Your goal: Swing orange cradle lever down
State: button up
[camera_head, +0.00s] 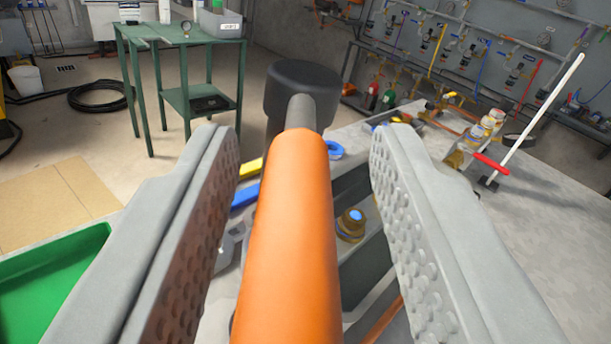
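The orange cradle lever (290,240) runs from the bottom middle of the view up and away, ending at a grey rod and a dark round hub (302,92). My gripper (300,155) is open, with one textured finger pad on each side of the lever's orange grip. There is a visible gap between the grip and each pad, wider on the right. The lower end of the grip runs out of the frame, and the grip hides part of what lies behind it.
A grey workbench (560,225) with tools and fittings spreads to the right, where a white rod with a red grip (490,163) stands up. A green tray (50,285) is at lower left. A green table (185,42) stands behind; a black hose coil (103,95) lies on the floor.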

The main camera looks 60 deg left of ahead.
jog(key=v, duration=1.2)
dwell(0.3)
